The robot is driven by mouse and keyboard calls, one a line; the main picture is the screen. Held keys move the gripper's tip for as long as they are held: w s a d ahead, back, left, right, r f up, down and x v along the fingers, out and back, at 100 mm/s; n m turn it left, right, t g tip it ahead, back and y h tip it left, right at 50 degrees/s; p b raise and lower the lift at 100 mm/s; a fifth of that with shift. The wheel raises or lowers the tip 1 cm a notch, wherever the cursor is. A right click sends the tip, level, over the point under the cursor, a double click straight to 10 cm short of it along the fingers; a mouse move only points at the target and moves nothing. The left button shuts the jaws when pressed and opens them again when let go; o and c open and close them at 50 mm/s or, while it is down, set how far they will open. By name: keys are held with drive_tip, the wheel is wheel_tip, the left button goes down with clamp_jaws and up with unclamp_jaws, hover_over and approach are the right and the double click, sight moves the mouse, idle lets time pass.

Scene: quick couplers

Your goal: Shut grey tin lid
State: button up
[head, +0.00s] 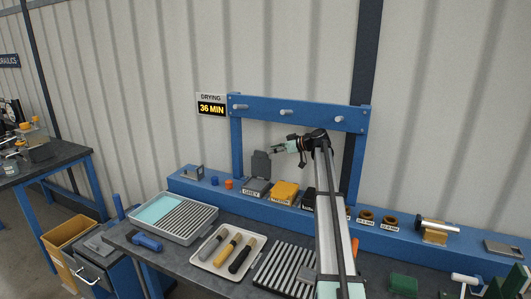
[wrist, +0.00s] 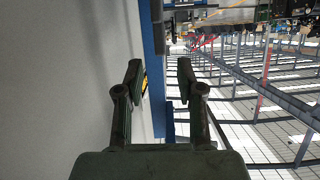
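The grey tin (head: 256,187) stands on the blue shelf behind the bench in the head view, with a "GREY" label at its front. Its lid (head: 261,164) stands up, open, at the back of the tin. My gripper (head: 279,149) is in the air just right of the raised lid's top, pointing left; I cannot tell from this view whether it touches the lid. In the wrist view my gripper (wrist: 159,82) shows two fingers apart with nothing held between them. The tin and lid are not recognisable in the wrist view.
A yellow tin (head: 285,192) stands right of the grey one, and a dark tin (head: 308,200) is beyond it, partly behind my arm. A blue peg frame (head: 300,113) rises behind. Small blue and orange caps (head: 229,184) sit left. A tool tray (head: 203,258) lies in front.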

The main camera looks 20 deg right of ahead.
sight(263, 152)
drive_tip(key=p+x, duration=0.1)
drive_tip(key=x, duration=0.3)
drive_tip(key=p+x, duration=0.1)
drive_tip(key=x, duration=0.1)
drive_tip(key=shift+s+f+p, duration=0.1)
drive_tip(key=shift+f+p, duration=0.15)
drive_tip(key=shift+p, duration=0.1)
drive_tip(key=shift+w+a+f+g, duration=0.3)
drive_tip(key=shift+w+a+f, duration=0.05)
clamp_jaws()
